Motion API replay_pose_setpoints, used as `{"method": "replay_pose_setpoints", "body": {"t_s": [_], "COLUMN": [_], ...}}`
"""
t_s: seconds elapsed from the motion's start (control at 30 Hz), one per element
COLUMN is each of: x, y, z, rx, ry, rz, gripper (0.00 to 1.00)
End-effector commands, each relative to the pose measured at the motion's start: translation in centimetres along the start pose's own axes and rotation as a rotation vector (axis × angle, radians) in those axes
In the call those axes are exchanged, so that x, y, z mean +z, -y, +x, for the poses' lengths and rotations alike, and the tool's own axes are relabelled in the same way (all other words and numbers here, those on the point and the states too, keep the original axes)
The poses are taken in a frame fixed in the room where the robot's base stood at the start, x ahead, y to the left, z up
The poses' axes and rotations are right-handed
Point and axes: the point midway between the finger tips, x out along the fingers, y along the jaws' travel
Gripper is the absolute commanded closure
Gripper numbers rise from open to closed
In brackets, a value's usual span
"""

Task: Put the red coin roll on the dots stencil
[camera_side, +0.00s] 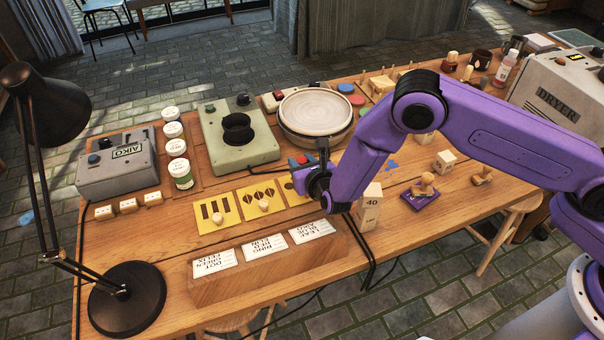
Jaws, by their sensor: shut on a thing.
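My gripper (314,176) is above the right end of the row of yellow stencils, in front of the round turntable. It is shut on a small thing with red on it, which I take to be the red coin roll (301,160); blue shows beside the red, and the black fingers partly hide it. The right yellow stencil (291,192) has a round hole showing and appears to be the dots stencil; my gripper covers much of it. The gap between roll and stencil cannot be judged.
The turntable (316,108) stands behind my gripper. A green machine (255,148), a grey box (105,175) and several paint jars (182,178) are to the left. A wooden card stand (270,270) is in front; a white-and-wood block (369,208) stands right.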

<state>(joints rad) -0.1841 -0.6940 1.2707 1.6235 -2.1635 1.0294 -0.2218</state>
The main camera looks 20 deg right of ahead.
Motion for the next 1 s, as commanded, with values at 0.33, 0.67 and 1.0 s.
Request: {"method": "replay_pose_setpoints", "body": {"t_s": [0.33,0.67,1.0], "x": [-3.5,-3.7,-4.0], "y": [0.0,0.0,0.0], "z": [1.4,1.5,1.6], "rx": [0.000,0.000,0.000], "ry": [0.001,0.001,0.000], "rz": [-0.001,0.000,0.000], "gripper": [1.00,1.00,0.41]}}
